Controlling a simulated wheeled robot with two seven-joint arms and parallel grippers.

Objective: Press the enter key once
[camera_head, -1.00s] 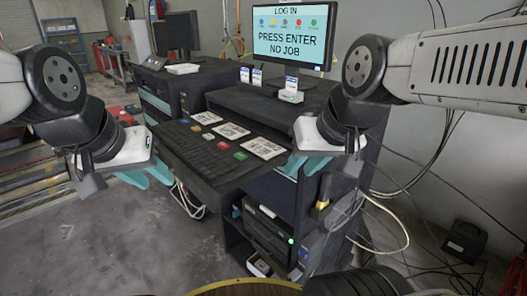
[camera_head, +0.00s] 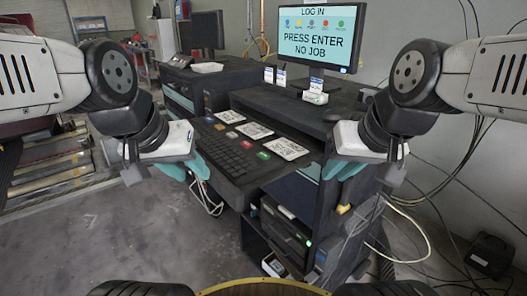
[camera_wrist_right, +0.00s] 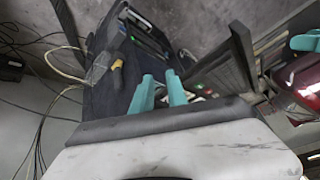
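The dark keyboard (camera_head: 222,150) lies on a pull-out shelf of the console. No label is readable, so I cannot tell which key is enter. The monitor (camera_head: 317,42) reads "PRESS ENTER NO JOB". My left gripper (camera_head: 187,169) has teal fingers beside the keyboard's left edge, apparently apart and empty. My right gripper (camera_head: 345,169) is right of the shelf, away from the keys. In the right wrist view its teal fingers (camera_wrist_right: 161,92) stand slightly apart with nothing between.
Three printed code cards (camera_head: 287,148) lie on the shelf right of the keys. A small white box (camera_head: 316,93) stands below the monitor. A lower cabinet (camera_head: 285,230) holds a computer with a green light. Cables hang at the right. The floor in front is clear.

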